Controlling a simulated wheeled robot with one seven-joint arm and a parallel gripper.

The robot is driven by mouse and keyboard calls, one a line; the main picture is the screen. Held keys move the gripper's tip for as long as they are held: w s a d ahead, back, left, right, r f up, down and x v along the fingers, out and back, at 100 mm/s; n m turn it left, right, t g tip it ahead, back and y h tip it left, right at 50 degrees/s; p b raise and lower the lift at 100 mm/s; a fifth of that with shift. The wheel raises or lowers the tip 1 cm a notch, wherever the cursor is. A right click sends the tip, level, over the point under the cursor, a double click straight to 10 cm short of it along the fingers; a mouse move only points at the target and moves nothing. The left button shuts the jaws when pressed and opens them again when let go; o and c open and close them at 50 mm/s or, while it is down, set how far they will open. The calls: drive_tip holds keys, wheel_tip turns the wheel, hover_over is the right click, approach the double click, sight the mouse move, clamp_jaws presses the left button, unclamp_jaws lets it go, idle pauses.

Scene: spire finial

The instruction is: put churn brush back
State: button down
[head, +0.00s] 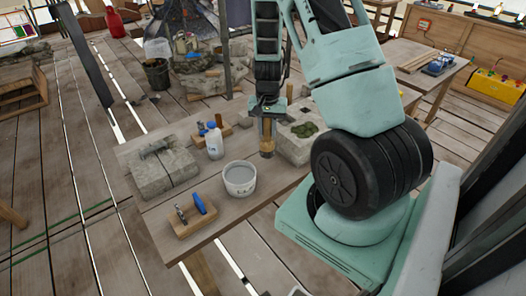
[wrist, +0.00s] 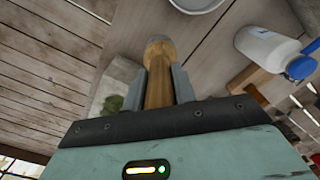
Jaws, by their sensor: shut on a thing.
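My gripper (head: 267,112) points down over the workbench and is shut on the churn brush (head: 267,145), a tan wooden handle with a wider lower end. The brush is upright, between the white bucket and the mossy stone block. I cannot tell whether its lower end touches the bench. In the wrist view my gripper (wrist: 162,88) has its two fingers on either side of the brush handle (wrist: 158,75), whose rounded end points away from the camera. The white bucket (head: 240,180) holds grey material and stands left of and nearer than the brush; its rim shows in the wrist view (wrist: 197,4).
On the bench (head: 225,222) stand a white bottle with a blue cap (head: 214,145), a wooden block with blue-handled tools (head: 193,218), a stone slab (head: 165,178) and a mossy stone block (head: 297,148). Bare wood shows around the bucket.

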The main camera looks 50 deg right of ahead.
sight(267, 145)
drive_tip(key=shift+f+p, duration=0.65)
drive_tip(key=shift+f, duration=2.85)
drive_tip(key=shift+f, duration=0.25)
drive_tip(key=c, duration=1.1)
unclamp_jaws()
drive_tip(key=shift+r, duration=0.1)
drive_tip(key=shift+r, duration=0.1)
